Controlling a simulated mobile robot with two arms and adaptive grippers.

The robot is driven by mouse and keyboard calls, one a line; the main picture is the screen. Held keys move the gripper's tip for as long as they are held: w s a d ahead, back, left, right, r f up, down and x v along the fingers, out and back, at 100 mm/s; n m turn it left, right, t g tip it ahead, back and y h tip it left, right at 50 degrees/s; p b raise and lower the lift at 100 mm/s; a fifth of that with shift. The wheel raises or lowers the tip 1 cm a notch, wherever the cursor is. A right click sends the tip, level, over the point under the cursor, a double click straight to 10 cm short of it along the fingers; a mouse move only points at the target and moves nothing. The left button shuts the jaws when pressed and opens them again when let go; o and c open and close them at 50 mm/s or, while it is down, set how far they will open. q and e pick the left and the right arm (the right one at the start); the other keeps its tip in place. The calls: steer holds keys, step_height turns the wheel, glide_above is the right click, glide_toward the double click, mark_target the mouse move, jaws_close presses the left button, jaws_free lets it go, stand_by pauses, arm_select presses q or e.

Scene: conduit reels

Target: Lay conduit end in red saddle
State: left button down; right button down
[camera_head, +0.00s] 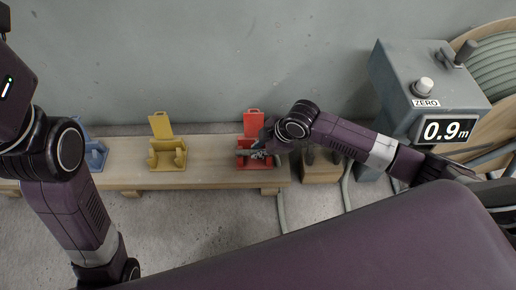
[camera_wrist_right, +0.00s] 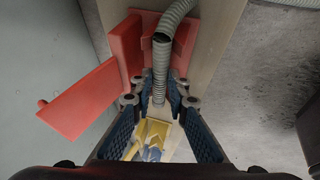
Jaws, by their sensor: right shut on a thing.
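The red saddle (camera_head: 245,154) sits near the right end of a wooden bench, its lid (camera_head: 253,122) standing open. In the right wrist view, its red walls (camera_wrist_right: 126,45) and the swung-out lid (camera_wrist_right: 82,98) show. My right gripper (camera_head: 258,154) is at the red saddle and partly covers it. It is shut on the grey ribbed conduit (camera_wrist_right: 160,84), which runs between its fingers (camera_wrist_right: 160,99). The conduit bends over the saddle's opening; I cannot tell whether it rests on the bottom. My left arm shows at the left, but its gripper is out of view.
A yellow saddle (camera_head: 167,155) and a blue saddle (camera_head: 96,155) stand farther left on the bench (camera_head: 215,172). A grey meter box (camera_head: 400,85) reads 0.9 m beside reels (camera_head: 495,60) at the right. A wooden block (camera_head: 322,170) stands right of the bench.

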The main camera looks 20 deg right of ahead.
steer(key=c, duration=1.5)
jaws_free()
steer(key=shift+o, duration=0.2)
steer(key=shift+r, duration=0.1)
